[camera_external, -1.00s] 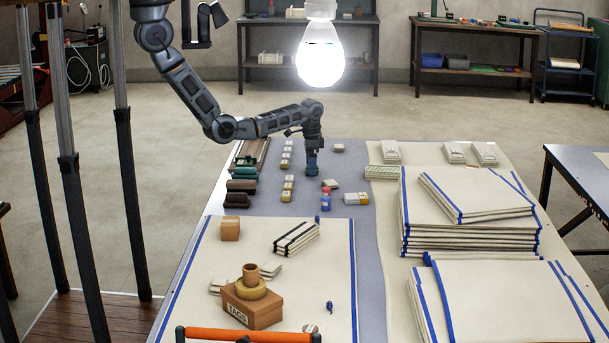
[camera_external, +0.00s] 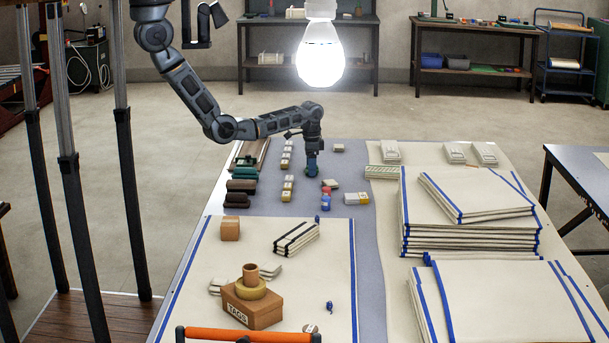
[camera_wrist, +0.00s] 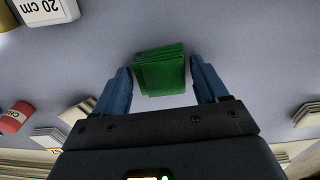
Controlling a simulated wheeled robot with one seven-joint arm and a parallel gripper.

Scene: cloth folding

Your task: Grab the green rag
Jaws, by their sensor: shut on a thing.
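The green rag (camera_wrist: 160,70) is a small folded stack of cloth. In the wrist view it sits between the two blue fingers of my gripper (camera_wrist: 161,76), which are shut on it from both sides. In the external view my gripper (camera_external: 312,172) points straight down at the grey strip of the table, in its far part. The rag cannot be made out there, as the fingers cover it.
Small labelled blocks (camera_external: 287,188) stand in a row beside my gripper. Tall cloth stacks (camera_external: 470,240) fill the right side. A lit bulb (camera_external: 320,55) hangs above.

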